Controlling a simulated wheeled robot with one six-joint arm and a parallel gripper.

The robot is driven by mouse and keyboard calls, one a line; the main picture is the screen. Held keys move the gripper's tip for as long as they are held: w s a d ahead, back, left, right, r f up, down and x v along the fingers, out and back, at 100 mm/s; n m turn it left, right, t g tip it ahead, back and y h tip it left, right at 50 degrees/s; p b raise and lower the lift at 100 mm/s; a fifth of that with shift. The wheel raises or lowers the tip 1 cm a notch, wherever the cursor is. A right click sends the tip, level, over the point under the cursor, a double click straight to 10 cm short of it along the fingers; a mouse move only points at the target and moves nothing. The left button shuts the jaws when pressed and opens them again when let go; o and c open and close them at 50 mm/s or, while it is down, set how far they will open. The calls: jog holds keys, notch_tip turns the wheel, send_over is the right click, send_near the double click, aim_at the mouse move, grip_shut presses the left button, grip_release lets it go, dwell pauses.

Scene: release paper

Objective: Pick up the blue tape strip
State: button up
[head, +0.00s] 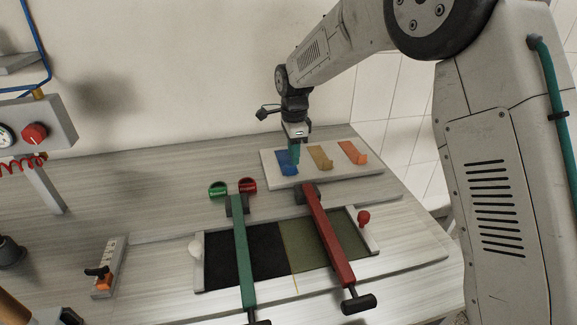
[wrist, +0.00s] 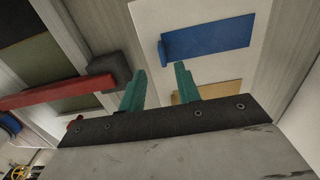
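The blue tape strip (head: 286,164) lies at the left end of a white board (head: 277,181), left of two other strips. It also shows in the wrist view (wrist: 208,37), flat on the board with a curled end. My gripper (head: 295,157) is above the board, close to the blue strip in the head view. In the wrist view its two teal fingers (wrist: 158,83) are apart with nothing between them. The fingertips point toward the blue strip's curled end and appear short of it. The exact height above the strip cannot be told.
A tan strip (head: 320,157) and an orange strip (head: 352,152) lie on the same board. A green bar (head: 243,255) and a red bar (head: 328,237) cross a dark panel in front.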

jog(key=f, duration=0.5)
jog(key=shift+w+a+f, duration=0.2)
jog(key=shift+a+f, duration=0.05)
jog(key=shift+f, duration=0.1)
grip_shut()
